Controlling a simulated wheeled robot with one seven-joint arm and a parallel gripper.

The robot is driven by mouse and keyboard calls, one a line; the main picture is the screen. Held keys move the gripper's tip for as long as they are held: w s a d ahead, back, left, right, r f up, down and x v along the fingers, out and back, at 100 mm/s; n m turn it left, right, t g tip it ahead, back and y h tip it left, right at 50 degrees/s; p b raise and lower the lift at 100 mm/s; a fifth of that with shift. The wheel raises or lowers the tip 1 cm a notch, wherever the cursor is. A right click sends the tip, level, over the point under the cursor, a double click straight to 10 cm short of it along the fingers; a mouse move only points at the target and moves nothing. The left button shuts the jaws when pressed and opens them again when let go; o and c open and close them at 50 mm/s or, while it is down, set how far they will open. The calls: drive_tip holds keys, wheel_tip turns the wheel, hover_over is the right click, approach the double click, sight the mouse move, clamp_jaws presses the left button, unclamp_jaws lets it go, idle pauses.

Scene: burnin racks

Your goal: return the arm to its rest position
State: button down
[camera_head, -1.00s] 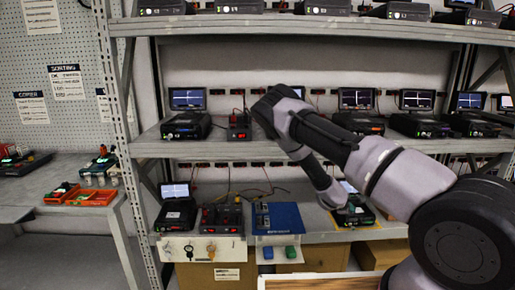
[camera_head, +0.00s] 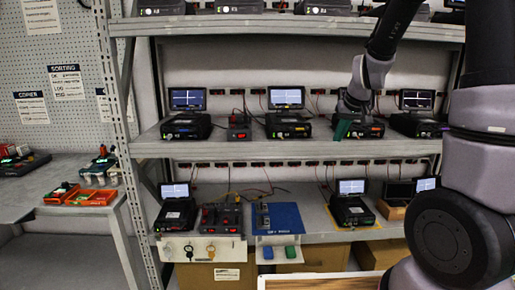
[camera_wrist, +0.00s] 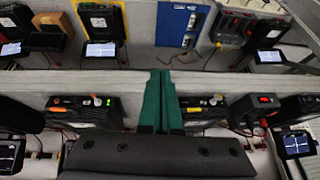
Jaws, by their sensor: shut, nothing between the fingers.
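My gripper (camera_head: 343,129) is in front of the middle shelf in the head view, its green fingers pointing down. In the wrist view the fingers of my gripper (camera_wrist: 160,98) are pressed together with nothing between them. My arm rises at the right of the head view, bends at the top and comes down to the wrist. The gripper hides part of a black device on the middle shelf.
Black devices with small screens, such as this one (camera_head: 287,125), stand along the middle shelf (camera_head: 250,148). The lower shelf holds a blue mat (camera_head: 287,213) and a device on a yellow-edged mat (camera_head: 350,209). A side table with orange trays (camera_head: 91,197) is at left.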

drive_tip(key=s+r+m+t, duration=0.1)
drive_tip(key=s+r+m, duration=0.1)
drive_tip(key=s+r, duration=0.6)
drive_tip(key=s+a+r+m, duration=0.1)
drive_tip(key=s+r, duration=0.6)
drive_tip(key=s, duration=0.8)
drive_tip(key=shift+s+a+r+m+t+y, duration=0.15)
drive_tip(key=shift+s+r+m+t+y, duration=0.2)
drive_tip(key=shift+m, duration=0.35)
drive_tip(key=shift+w, duration=0.1)
